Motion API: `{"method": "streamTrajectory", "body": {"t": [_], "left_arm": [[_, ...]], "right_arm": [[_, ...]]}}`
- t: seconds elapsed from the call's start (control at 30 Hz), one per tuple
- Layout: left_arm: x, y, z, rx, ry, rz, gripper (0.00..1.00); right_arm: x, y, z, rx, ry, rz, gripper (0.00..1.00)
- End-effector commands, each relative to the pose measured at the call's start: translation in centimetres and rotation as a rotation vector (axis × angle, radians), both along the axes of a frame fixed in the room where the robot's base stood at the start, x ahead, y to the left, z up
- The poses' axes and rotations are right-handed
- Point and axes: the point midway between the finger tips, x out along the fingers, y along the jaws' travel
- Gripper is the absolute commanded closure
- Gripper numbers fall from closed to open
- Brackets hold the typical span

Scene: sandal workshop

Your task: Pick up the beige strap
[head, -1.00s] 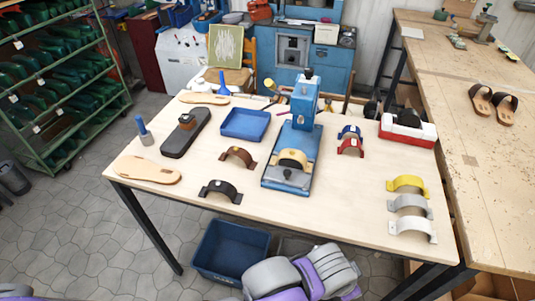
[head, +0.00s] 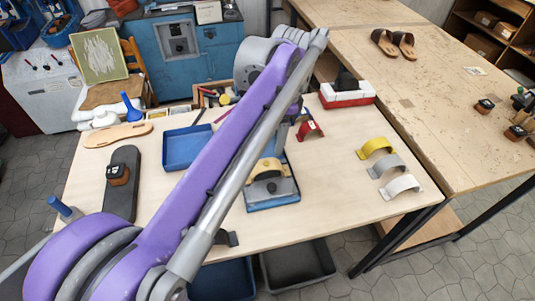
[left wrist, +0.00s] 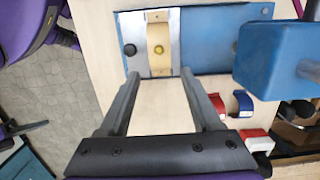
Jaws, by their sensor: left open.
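The beige strap (head: 267,168) lies arched over the plate of the blue press (head: 274,205) on the table. In the left wrist view the beige strap (left wrist: 158,45) runs up and down the picture across a metal plate. My left gripper (left wrist: 160,77) is open and empty, its two fingers apart at the strap's lower end in that view. I cannot tell how far above the strap the fingertips are. In the head view my purple left arm crosses the table and hides much of the press; the fingers are not clear there. My right gripper is not in view.
A blue tray (head: 190,147) lies left of the press. A red strap (head: 309,130) lies right of it. Yellow (head: 376,147), grey (head: 386,165) and white (head: 400,185) straps lie at the table's right. A red-and-white box (head: 347,93) stands at the back right.

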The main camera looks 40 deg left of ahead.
Motion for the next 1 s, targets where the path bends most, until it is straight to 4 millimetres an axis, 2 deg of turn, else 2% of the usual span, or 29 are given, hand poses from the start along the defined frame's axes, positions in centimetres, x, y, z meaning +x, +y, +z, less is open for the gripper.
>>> {"method": "streamTrajectory", "body": {"t": [0.07,0.3,0.57,0.8,1.0], "left_arm": [[0.1,0.3,-0.4,-0.003,0.012,-0.013,0.35],[-0.3,0.6,-4.1,-0.003,0.014,-0.017,0.35],[-0.6,0.8,-6.2,-0.003,0.012,-0.015,0.35],[-1.1,1.2,-9.7,-0.003,0.012,-0.014,0.35],[-1.2,1.2,-10.4,-0.003,0.012,-0.014,0.35]], "right_arm": [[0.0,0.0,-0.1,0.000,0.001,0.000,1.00],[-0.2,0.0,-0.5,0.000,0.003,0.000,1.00],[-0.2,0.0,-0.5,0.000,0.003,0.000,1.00],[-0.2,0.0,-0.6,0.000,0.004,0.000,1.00],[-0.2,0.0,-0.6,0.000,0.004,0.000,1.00]]}}
